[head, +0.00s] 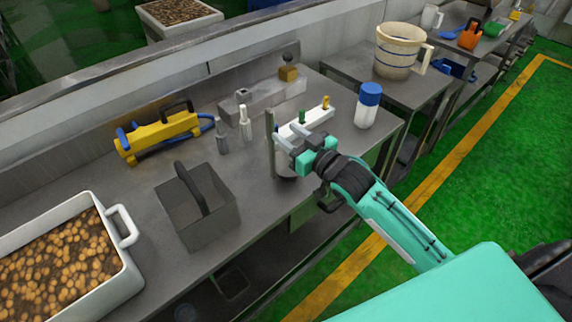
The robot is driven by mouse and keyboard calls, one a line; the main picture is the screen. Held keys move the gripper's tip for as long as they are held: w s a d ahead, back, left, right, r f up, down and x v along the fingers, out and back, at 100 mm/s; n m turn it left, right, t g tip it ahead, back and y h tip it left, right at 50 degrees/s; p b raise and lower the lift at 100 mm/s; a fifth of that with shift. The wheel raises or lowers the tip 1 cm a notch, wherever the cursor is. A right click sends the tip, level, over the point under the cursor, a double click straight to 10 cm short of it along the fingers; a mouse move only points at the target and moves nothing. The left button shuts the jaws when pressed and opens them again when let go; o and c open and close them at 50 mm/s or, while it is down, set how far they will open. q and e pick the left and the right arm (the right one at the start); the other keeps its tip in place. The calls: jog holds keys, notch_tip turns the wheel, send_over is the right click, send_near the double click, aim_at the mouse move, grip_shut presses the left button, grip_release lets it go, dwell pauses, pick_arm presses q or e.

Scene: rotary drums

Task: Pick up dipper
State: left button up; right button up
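A grey metal dipper (270,145) stands near the front edge of the steel table. Its tall flat handle rises upright, and its cup is mostly hidden behind my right gripper. My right gripper (287,132) reaches in from the lower right, just right of the dipper's handle. Its two pale fingers look apart, with their tips close to the handle. I cannot tell whether they touch it. My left gripper is not in view.
A white block with green and yellow knobs (318,116) lies behind the gripper. A blue-capped white bottle (366,108) stands to the right. A grey caddy (200,212), a yellow tool (160,137), small bottles (245,124) and a white bin (122,272) are to the left.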

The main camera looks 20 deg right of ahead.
aim_at(273, 124)
jog(key=p+x, duration=0.1)
jog(key=x, duration=0.3)
jog(key=p+x, duration=0.2)
jog(key=x, duration=0.2)
jog(key=shift+w+a+f, duration=0.1)
jog(key=shift+w+a, duration=0.05)
jog(key=shift+w, duration=0.1)
jog(key=shift+w+a+f+p, duration=0.1)
jog(key=shift+w+a+p, duration=0.05)
jog(key=shift+w+p, duration=0.25)
grip_shut()
